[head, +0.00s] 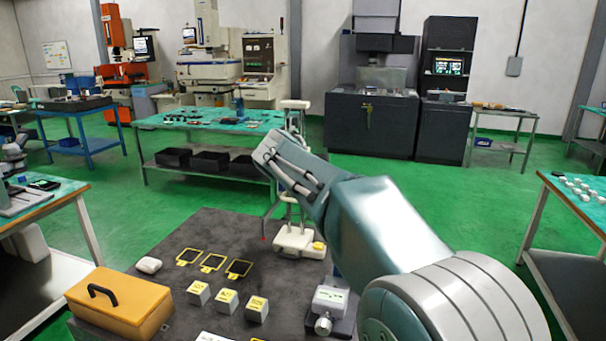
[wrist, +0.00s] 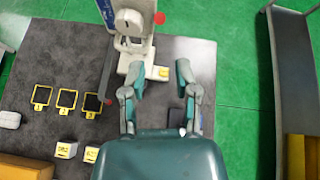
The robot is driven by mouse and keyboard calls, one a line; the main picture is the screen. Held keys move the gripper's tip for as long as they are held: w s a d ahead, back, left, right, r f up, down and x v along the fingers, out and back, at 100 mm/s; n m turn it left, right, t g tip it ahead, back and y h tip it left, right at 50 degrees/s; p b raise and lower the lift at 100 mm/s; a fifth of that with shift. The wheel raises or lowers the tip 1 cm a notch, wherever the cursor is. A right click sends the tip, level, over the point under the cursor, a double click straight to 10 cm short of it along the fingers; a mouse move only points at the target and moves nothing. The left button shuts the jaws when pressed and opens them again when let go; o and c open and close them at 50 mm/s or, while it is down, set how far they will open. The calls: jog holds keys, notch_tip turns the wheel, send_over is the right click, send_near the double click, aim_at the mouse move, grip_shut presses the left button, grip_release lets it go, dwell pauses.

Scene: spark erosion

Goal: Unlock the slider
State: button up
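A white stand with a tall column, which looks like a height gauge (head: 297,240), stands on the dark grey mat in the head view. Its base carries a small yellow part (head: 319,246). My arm hides part of the column. In the wrist view the gauge (wrist: 133,45) is at the top centre, with its yellow part (wrist: 162,72) at the right of the base. I cannot make out the slider's lock. My gripper (wrist: 158,78) is open and empty, its fingers spread apart. The gauge's base shows beyond and between the fingertips; I see no contact.
The mat (head: 200,235) also holds several marked blocks (head: 227,301), yellow-framed plates (head: 212,262), an orange case (head: 120,303) and a white-grey device (head: 330,302). A teal-topped bench (head: 180,122) stands behind.

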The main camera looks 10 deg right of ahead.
jog(key=shift+d+r, duration=0.1)
jog(key=c, duration=0.5)
jog(key=d+n, duration=0.1)
jog(key=d+n+t, duration=0.1)
jog(key=d, duration=0.1)
jog(key=w+d+t+y, duration=0.1)
jog(key=d, duration=0.1)
jog(key=shift+w+n, duration=0.1)
jog(key=shift+n, duration=0.3)
grip_shut()
jog(key=s+d+f+n+y, duration=0.5)
jog(key=f+n+y, duration=0.15)
jog(key=n, duration=0.25)
jog(key=w+a, duration=0.5)
jog(key=w, duration=0.7)
jog(key=shift+f+t, duration=0.3)
jog(key=shift+t, duration=0.1)
